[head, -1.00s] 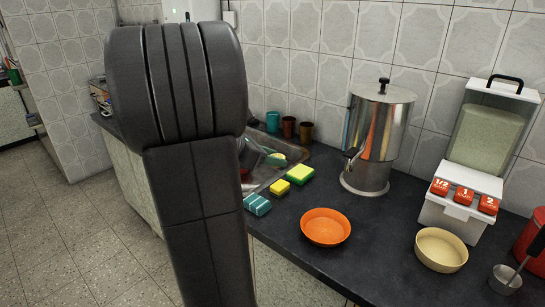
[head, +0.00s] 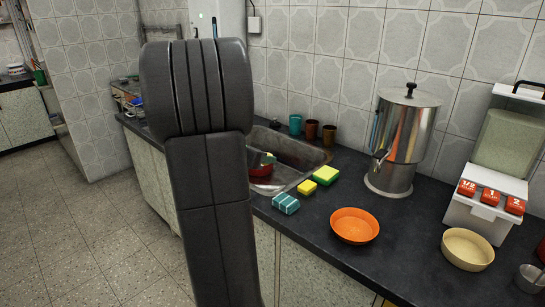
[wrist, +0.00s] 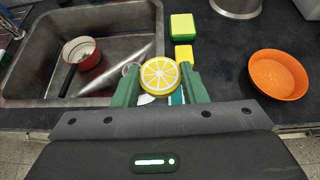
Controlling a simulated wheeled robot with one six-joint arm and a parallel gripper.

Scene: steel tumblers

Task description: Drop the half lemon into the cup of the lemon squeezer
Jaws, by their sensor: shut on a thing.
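The half lemon (wrist: 159,76) shows its round yellow cut face in the wrist view. My gripper (wrist: 160,84) is shut on it, with one green finger on each side. The lemon is held above the counter, near the right rim of the sink. A pale shape and a small ring-like edge show partly beside and below the lemon, and I cannot tell whether they belong to the lemon squeezer. I cannot make out the squeezer or its cup in either view. In the head view my arm hides most of the gripper area.
The sink (head: 292,158) holds a red pot (wrist: 82,52). Sponges (head: 326,175), an orange bowl (head: 354,226), a cream bowl (head: 467,249) and a steel dispenser (head: 404,135) stand on the dark counter (head: 310,232). Brown and teal tumblers (head: 312,129) stand behind the sink.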

